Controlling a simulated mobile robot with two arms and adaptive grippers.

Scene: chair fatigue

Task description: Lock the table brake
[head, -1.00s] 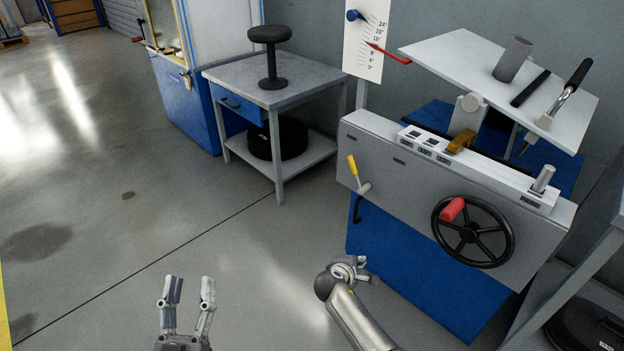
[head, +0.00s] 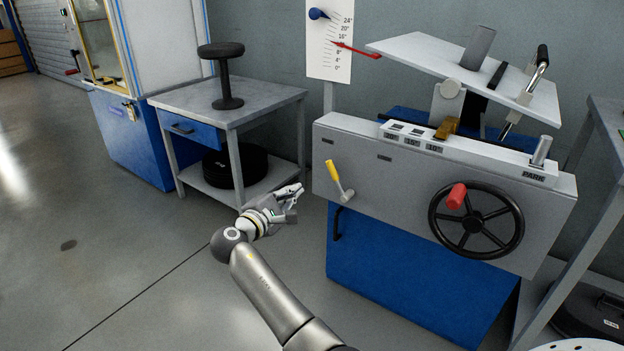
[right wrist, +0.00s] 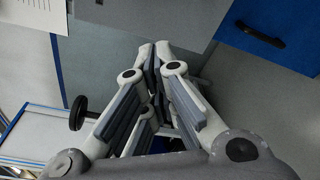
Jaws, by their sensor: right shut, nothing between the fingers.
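A lever with a yellow handle (head: 333,172) and a metal hub sits at the left end of the grey machine panel (head: 400,185); its handle tilts up and left. I cannot tell from a label whether it is the table brake. Above the panel is the tilted white table (head: 440,58). My right gripper (head: 299,190) is shut and empty, just left of the panel's left edge and apart from the lever. In the right wrist view its fingers (right wrist: 155,60) are closed together, and the lever does not show. My left gripper is out of view.
A handwheel (head: 476,222) with a red knob is on the panel's right. A pointer scale (head: 329,45) stands behind. A grey side table (head: 265,108) holding a black stool-like stand (head: 223,75) is at left. Floor at left is clear.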

